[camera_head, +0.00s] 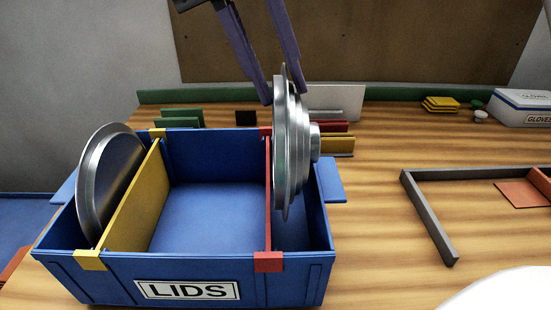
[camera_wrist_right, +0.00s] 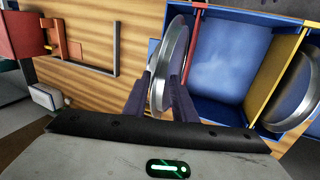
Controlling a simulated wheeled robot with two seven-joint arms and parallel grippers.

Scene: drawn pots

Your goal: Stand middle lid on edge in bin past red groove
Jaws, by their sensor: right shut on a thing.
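The blue bin (camera_head: 200,270) labelled LIDS has a yellow divider (camera_head: 135,205) and a red divider (camera_head: 268,200). A silver lid (camera_head: 284,150) is upright on edge, right of the red divider, its lower part at the right compartment. I cannot tell if it touches the bin floor. My right gripper (camera_head: 285,97) is shut on this lid near its top, fingers from above. In the right wrist view the same lid (camera_wrist_right: 168,65) is between the purple fingers (camera_wrist_right: 162,95). Another silver lid (camera_head: 105,175) leans in the left compartment. My left gripper is not in view.
The bin's middle compartment (camera_head: 210,215) is empty. Behind the bin are green blocks (camera_head: 182,118) and red and yellow pieces (camera_head: 338,140). A grey angled rail (camera_head: 430,215) lies on the table at right. A gloves box (camera_head: 520,107) stands at the back right.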

